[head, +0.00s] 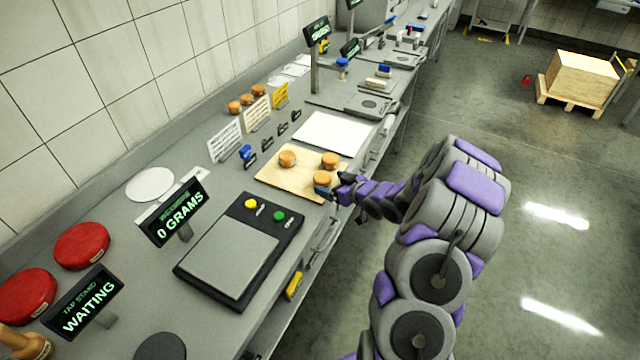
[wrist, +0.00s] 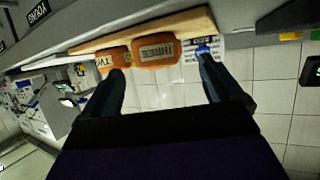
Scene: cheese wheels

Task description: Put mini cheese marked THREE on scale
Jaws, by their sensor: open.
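Several small orange mini cheeses stand on a wooden board, one at its left (head: 287,158), one at the back right (head: 330,160) and one at the front right (head: 322,177). In the wrist view, the cheese marked THREE (wrist: 153,53) lies ahead, between the lines of my two fingers; a second cheese (wrist: 112,57), its label partly hidden, is beside it. My gripper (wrist: 161,68) is open and empty. In the head view my gripper (head: 333,189) is at the board's right edge, close to the front-right cheese. The scale (head: 232,258) is bare; its display (head: 180,215) reads 0 GRAMS.
The wooden board (head: 275,181) lies beyond the scale. A white sheet (head: 332,132) lies behind it. Yellow (head: 251,203) and green (head: 279,215) buttons sit on the scale. Red cheese wheels (head: 82,246) stand at left. Sign holders (head: 225,141) line the board's left.

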